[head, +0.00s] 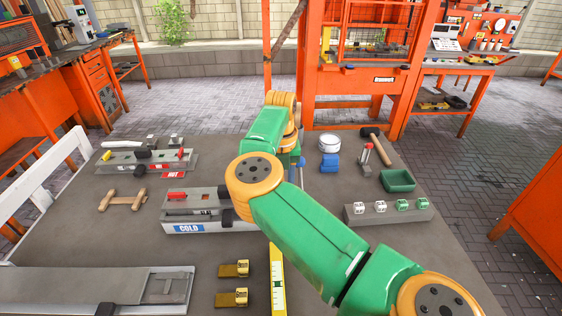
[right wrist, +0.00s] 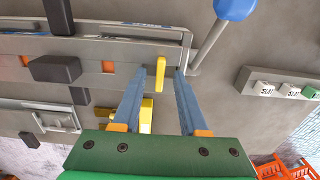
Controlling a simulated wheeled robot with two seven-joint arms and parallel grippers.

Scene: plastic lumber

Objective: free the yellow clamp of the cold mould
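The cold mould (head: 205,227) is a long grey mould with a blue COLD label, at the middle of the table in the head view. A red clamp handle (head: 177,196) lies along its left part. My right arm hides its right end. In the right wrist view the yellow clamp handle (right wrist: 160,74) stands up at the grey mould (right wrist: 120,50). My right gripper (right wrist: 160,72) is open, with its blue fingers on either side of the yellow handle and visible gaps at both sides. In the head view the right gripper is mostly hidden behind its arm. My left gripper is not in view.
A second mould with a red HOT label (head: 172,175) lies behind. A blue-knobbed lever (right wrist: 236,8) rises close to the right finger. Brass pieces (head: 233,270) lie in front.

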